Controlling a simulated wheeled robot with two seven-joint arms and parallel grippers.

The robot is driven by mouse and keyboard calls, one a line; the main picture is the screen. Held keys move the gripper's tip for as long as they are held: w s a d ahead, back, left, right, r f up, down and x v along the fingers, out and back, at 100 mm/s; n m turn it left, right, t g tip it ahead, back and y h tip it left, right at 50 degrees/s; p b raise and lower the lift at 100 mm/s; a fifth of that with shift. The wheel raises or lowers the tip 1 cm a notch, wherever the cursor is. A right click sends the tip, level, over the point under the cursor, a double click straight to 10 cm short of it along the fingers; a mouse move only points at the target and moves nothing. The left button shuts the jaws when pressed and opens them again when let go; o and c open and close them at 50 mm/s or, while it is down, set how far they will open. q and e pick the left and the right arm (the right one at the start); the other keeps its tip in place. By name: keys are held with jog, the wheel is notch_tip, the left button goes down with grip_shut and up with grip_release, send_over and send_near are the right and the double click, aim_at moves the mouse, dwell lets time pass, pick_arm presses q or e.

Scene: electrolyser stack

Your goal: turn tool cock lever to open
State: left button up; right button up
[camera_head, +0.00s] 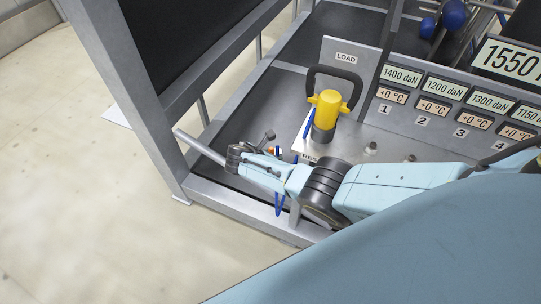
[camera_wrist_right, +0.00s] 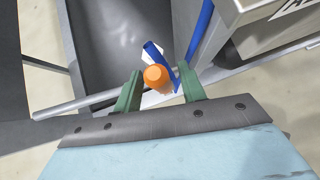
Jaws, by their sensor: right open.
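My right gripper (camera_wrist_right: 160,92) is open in the right wrist view, with its two green fingers on either side of an orange rounded piece (camera_wrist_right: 157,77). I cannot tell whether the fingers touch it. A blue lever-like piece (camera_wrist_right: 152,50) rises just behind the orange piece, and a longer blue strip (camera_wrist_right: 201,34) runs beside it. I cannot tell for certain which part is the cock lever. In the head view my right arm reaches in from the right, and its wrist hides most of this spot. My left gripper is not in view.
A yellow tool (camera_head: 327,108) with a black handle stands behind my wrist, near the LOAD plate (camera_head: 345,57). A grey bar (camera_head: 200,147) sticks out left of my wrist. A frame post (camera_head: 130,90) stands close by. Numbered displays (camera_head: 438,112) line the panel at right.

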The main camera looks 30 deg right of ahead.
jog(key=p+v, duration=0.4)
jog(key=v, duration=0.9)
jog(key=shift+a+p, duration=0.2)
jog(key=shift+p, duration=0.2)
jog(key=shift+r, duration=0.1)
jog(key=s+d+f+m+g+y+b, duration=0.1)
jog(key=s+f+m+y+b, duration=0.15)
jog(key=s+f, duration=0.55)
jog(key=s+f+m+g+y+b, duration=0.1)
jog(key=s+f+m+b, duration=0.25)
jog(key=f, duration=0.75)
jog(key=s+d+f+m+g+y+b, duration=0.1)
jog(key=s+f+m+b, duration=0.15)
jog(key=s+f, duration=0.6)
jog(key=s+d+f+m+y+b, duration=0.1)
jog(key=s+f+m+b, duration=0.3)
jog(key=s+f, duration=0.5)
jog(key=s+d+f+m+y+b, duration=0.2)
jog(key=s+d+f+m+b, duration=0.2)
jog(key=s+f+m, duration=0.4)
jog(key=s+f, duration=0.2)
jog(key=s, duration=0.5)
jog(key=shift+s, duration=0.2)
